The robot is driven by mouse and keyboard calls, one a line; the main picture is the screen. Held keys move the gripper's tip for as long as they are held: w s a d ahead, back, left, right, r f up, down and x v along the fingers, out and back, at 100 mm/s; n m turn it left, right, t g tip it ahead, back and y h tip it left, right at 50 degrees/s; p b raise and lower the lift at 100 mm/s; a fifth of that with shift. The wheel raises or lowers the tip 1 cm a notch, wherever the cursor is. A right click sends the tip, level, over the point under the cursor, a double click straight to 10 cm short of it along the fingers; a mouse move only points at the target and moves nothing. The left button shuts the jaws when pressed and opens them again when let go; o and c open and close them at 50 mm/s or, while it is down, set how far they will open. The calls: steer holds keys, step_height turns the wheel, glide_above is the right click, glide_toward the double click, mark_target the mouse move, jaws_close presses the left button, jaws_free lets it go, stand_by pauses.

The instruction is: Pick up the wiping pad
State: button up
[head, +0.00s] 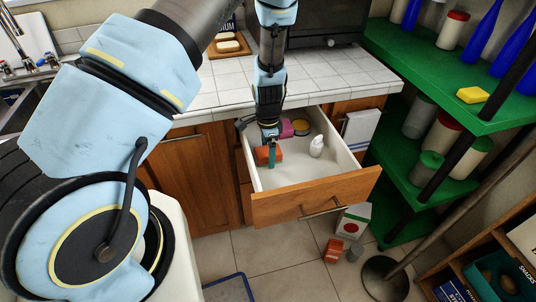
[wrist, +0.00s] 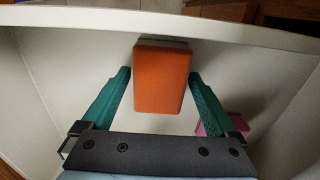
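An orange block with a pale layer at one end, which looks like the wiping pad (head: 262,155), lies in the open drawer near its left side. It also shows in the middle of the wrist view (wrist: 162,78). My gripper (head: 269,152) reaches down into the drawer at the pad. In the wrist view my gripper (wrist: 161,75) is open, with one teal finger on each side of the pad and a small gap at each side. It holds nothing.
The drawer walls stand close around my gripper. A green shelf (head: 385,62) with a yellow block (head: 473,95) is at the right.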

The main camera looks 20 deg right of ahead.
steer(key=c, duration=1.2)
steer(key=shift+c, duration=0.2)
steer(key=shift+r, duration=0.1)
step_height(320, 180, up, 10)
steer(key=b, duration=0.2)
steer(key=shift+b, duration=0.35)
